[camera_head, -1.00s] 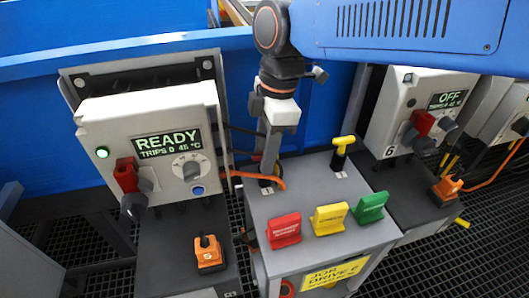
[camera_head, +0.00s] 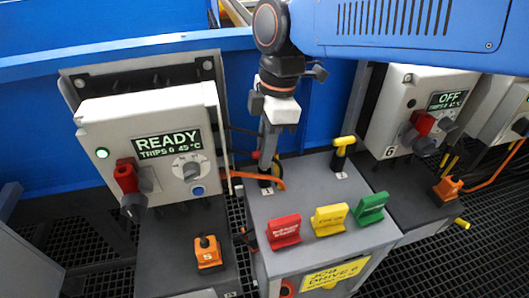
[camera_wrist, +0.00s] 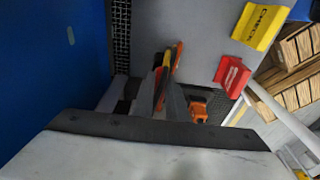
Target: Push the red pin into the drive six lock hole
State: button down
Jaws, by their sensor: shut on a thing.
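My gripper (camera_head: 267,172) points down over the back left corner of the grey box top and is shut on a narrow red piece, seemingly the red pin. In the wrist view the red pin (camera_wrist: 164,76) shows as a thin red and orange strip at the fingertips. Its lower end is hidden, so I cannot tell whether it touches the box. Drive six (camera_head: 405,115) is the panel marked 6 at the right, reading OFF, with a red switch handle (camera_head: 424,122). I cannot make out its lock hole.
A yellow T-handled pin (camera_head: 343,152) stands on the grey box (camera_head: 310,255). Red (camera_head: 284,231), yellow (camera_head: 329,219) and green (camera_head: 371,207) tags stand along its front. A panel reading READY (camera_head: 150,115) is close at the left. An orange cable runs near my gripper.

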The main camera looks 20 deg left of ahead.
jog(key=shift+r, duration=2.55)
jog(key=shift+r, duration=1.95)
